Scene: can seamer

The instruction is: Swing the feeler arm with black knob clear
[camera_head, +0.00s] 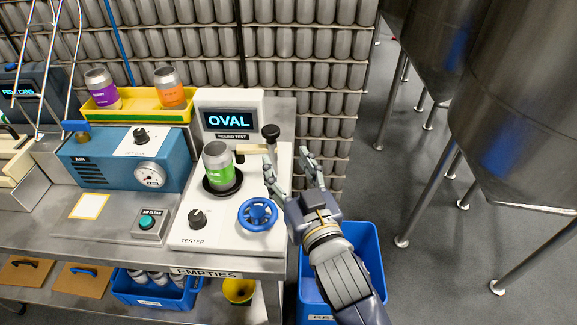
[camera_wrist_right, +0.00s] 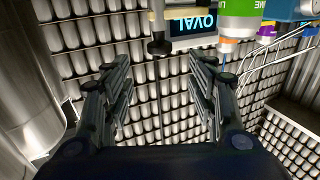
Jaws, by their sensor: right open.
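The feeler arm (camera_head: 254,149) is a pale bar on the white tester (camera_head: 185,236), with an upright black knob (camera_head: 270,132) at its outer end. Its dark inner end is beside the green can (camera_head: 217,166); I cannot tell whether they touch. The can stands in a black round seat. My right gripper (camera_head: 289,166) is open and empty at the tester's right edge, just right of and nearer than the knob. In the right wrist view the knob (camera_wrist_right: 159,48) hangs between and beyond the open fingers (camera_wrist_right: 160,72). My left gripper is not in view.
A screen reading OVAL (camera_head: 229,119) stands behind the can. A blue handwheel (camera_head: 257,214) and a black dial (camera_head: 197,219) are on the tester's front. A blue bin (camera_head: 367,245) is below my right arm. Stacked cans (camera_head: 310,75) form a wall behind.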

